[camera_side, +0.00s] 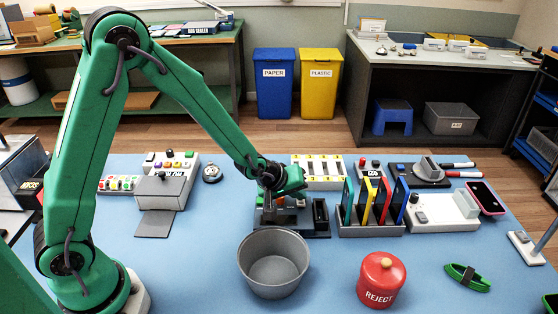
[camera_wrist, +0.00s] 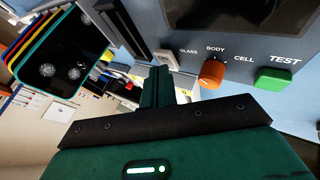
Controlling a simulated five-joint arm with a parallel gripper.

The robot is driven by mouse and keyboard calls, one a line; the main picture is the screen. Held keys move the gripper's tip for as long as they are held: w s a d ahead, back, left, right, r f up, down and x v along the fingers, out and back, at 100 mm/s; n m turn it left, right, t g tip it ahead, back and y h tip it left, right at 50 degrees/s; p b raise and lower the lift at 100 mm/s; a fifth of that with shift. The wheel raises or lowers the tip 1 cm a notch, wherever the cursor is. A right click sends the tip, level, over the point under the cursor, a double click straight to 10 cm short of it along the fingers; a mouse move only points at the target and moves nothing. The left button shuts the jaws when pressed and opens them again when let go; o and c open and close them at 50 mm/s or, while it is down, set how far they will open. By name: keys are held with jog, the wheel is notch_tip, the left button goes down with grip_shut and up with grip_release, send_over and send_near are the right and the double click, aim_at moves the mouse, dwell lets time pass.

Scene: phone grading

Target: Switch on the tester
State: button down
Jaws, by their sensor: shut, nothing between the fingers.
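The tester (camera_side: 318,232) stands on the blue mat near the middle of the side view, partly hidden by my gripper (camera_side: 272,200). In the wrist view the tester (camera_wrist: 222,25) has a dark screen, a green TEST button (camera_wrist: 273,79) and an orange knob (camera_wrist: 212,73) among the words GLASS, BODY and CELL. A small pale switch (camera_wrist: 167,59) with faint lettering sits at the tester's left. My gripper (camera_wrist: 160,75) is shut and empty, its fingertips close by this switch. I cannot tell whether they touch it, or which way the switch is set.
A rack (camera_side: 370,231) of coloured phones stands just right of the tester. A grey bowl (camera_side: 273,285) is in front, with a red REJECT pot (camera_side: 381,279) to its right. A grey box device (camera_side: 160,193) stands to the left.

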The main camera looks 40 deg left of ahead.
aim_at(296, 203)
jog(key=shift+s+d+f, duration=0.15)
jog(key=shift+f, duration=0.45)
dwell(0.7)
jog(key=shift+s+r, duration=0.2)
jog(key=shift+r, duration=0.2)
jog(key=shift+w+a+r, duration=0.1)
jog(key=shift+a+r, duration=0.05)
jog(key=shift+a, duration=0.05)
jog(key=shift+w+r, duration=0.1)
jog(key=shift+r, duration=0.35)
jog(key=shift+w+a+r, duration=0.1)
jog(key=shift+w+r, duration=0.05)
jog(key=shift+r, duration=0.9)
jog(key=shift+w+a+r, duration=0.1)
jog(key=shift+r, duration=0.95)
